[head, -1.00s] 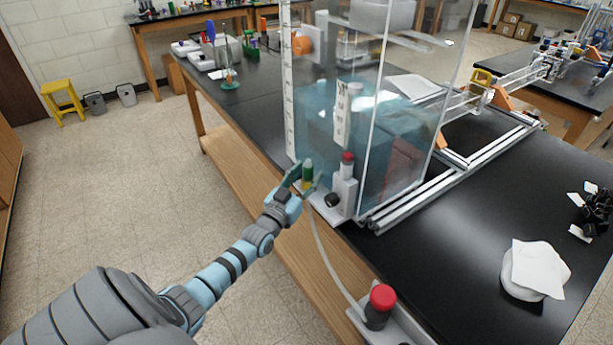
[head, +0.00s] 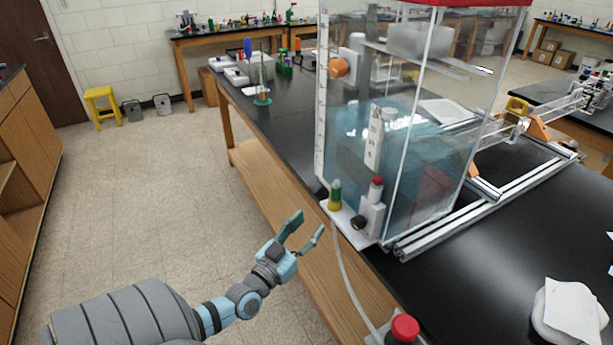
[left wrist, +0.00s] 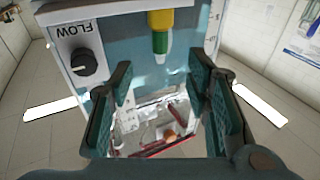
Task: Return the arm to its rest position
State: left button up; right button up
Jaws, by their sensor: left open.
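My left arm comes in from the lower left in the head view. Its gripper (head: 306,230) is open and empty, in the air over the floor just off the front edge of the black bench. The green and yellow fitting (head: 335,195) on the clear tank's front corner stands up and to the right of the fingers, with a gap between. In the left wrist view, the open fingers (left wrist: 160,95) frame empty space, and the yellow and green fitting (left wrist: 160,32) shows beyond them. My right gripper does not show in either view.
The clear water tank (head: 430,130) stands on the bench (head: 480,270), with a knob and red-capped valve (head: 375,190) beside the fitting. A tube hangs toward a red-topped part (head: 404,328). The floor (head: 150,200) at left is clear.

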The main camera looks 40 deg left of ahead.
pick_arm(q)
jog(key=shift+w, duration=0.15)
dwell(0.3)
jog(key=s+f+m+g, duration=0.1)
jog(key=s+f+g, duration=0.5)
jog(key=f, duration=0.8)
jog(key=s+f+m+g, duration=0.1)
jog(key=s+f+g, duration=0.45)
jog(key=f, duration=0.95)
jog(key=s+d+f+g+h, duration=0.1)
jog(key=s+d+f+g, duration=0.1)
jog(key=s+f, duration=0.45)
jog(key=s+d+f+g, duration=0.2)
jog(key=s+f, duration=0.2)
jog(key=s, duration=0.6)
jog(key=s+d+f+g+h, duration=0.1)
jog(key=s+d+f, duration=0.3)
jog(key=s+d, duration=0.5)
jog(key=shift+s+d+g, duration=0.15)
jog(key=shift+d+g, duration=0.2)
jog(key=shift+g, duration=0.4)
